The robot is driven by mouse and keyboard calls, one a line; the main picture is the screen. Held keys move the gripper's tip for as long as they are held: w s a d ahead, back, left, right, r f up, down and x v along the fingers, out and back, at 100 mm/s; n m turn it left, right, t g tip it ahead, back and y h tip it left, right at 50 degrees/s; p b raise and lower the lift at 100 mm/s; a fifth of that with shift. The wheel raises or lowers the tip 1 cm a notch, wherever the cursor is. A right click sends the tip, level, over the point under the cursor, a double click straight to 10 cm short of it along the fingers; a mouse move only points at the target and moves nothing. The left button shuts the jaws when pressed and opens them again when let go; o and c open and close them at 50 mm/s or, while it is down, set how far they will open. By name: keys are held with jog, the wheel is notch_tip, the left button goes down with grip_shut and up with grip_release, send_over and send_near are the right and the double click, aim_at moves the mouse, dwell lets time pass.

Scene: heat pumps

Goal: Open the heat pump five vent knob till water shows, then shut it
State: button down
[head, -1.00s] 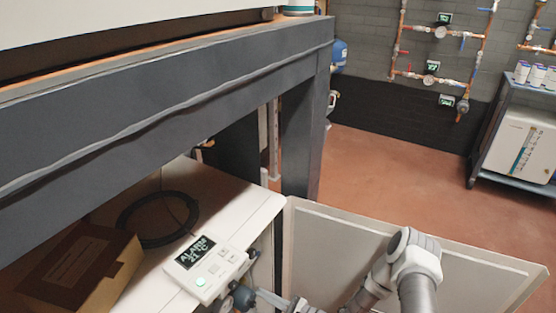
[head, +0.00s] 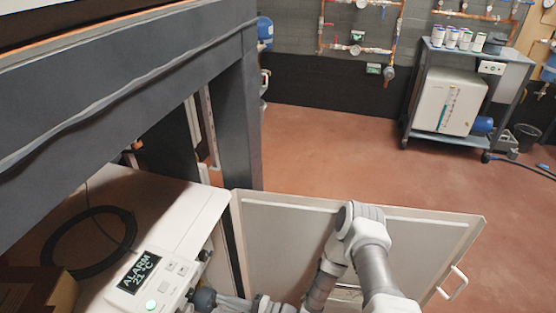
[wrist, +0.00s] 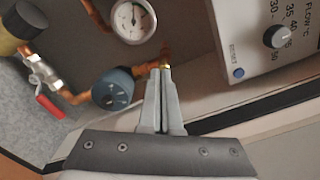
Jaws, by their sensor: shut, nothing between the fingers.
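In the wrist view my gripper (wrist: 164,78) is shut and empty, its two fingers pressed together. A small brass fitting (wrist: 165,64) shows right at the fingertips, on a copper pipe; I cannot tell whether they touch. I cannot tell if this is the vent knob. A round blue-grey part (wrist: 116,90) sits left of the fingers, below a pressure gauge (wrist: 133,20). In the head view the heat pump's controller (head: 150,283) reads "ALARM 21 °C". My gripper (head: 222,302) is low in that view, beside the round part (head: 203,298). No water shows.
An open white door panel (head: 290,230) stands behind my arm. A red-handled valve (wrist: 49,107) is at left in the wrist view; a white control box with a black knob (wrist: 277,37) is at right. A dark frame post (head: 237,110) rises beside the unit.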

jog(key=shift+a, duration=0.15)
jog(key=b+x, duration=0.1)
jog(key=x, duration=0.5)
jog(key=shift+a, duration=0.35)
jog(key=shift+w+d+f, duration=0.1)
jog(key=shift+w+d, duration=0.05)
jog(key=shift+w, duration=0.3)
dwell(0.4)
jog(key=shift+w+r+p, duration=0.3)
jog(key=shift+r+p, duration=0.15)
jog(key=shift+p, duration=0.1)
dwell(0.3)
jog(key=s+p+v, duration=0.1)
jog(key=p+v, duration=0.1)
jog(key=v, duration=0.4)
jog(key=shift+r, duration=0.15)
dwell(0.5)
